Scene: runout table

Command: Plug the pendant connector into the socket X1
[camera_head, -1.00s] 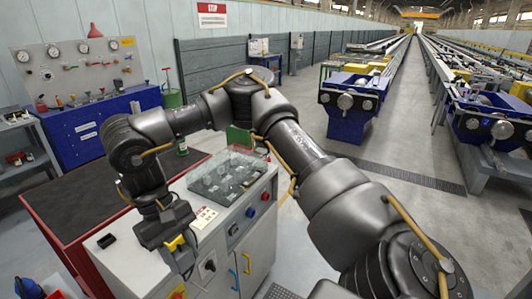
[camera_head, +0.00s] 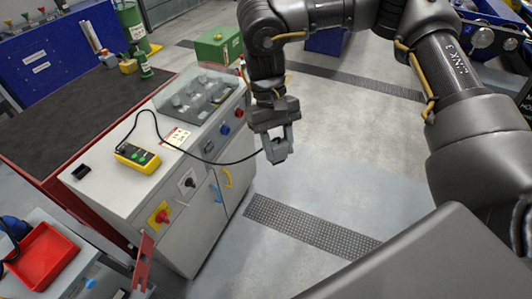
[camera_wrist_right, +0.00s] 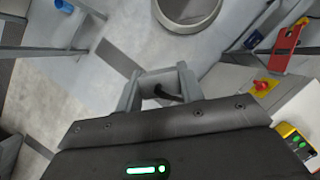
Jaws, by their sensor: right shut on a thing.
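The yellow pendant (camera_head: 137,158) with green buttons lies on the light top of the control cabinet (camera_head: 110,180). Its black cable (camera_head: 222,162) loops over the top and runs right, past the cabinet's front, to my right gripper (camera_head: 277,152). The right gripper is shut on the pendant connector, which is mostly hidden between the fingers. It hangs in the air right of the cabinet, apart from it. The right wrist view shows the fingers (camera_wrist_right: 160,88) with the dark cable end between them. A dark round fitting (camera_head: 208,147) sits on the cabinet's front; I cannot read any X1 label. My left gripper is out of view.
A red tray (camera_head: 42,255) stands at lower left. A green box (camera_head: 217,46) is behind. Open floor lies right of the cabinet.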

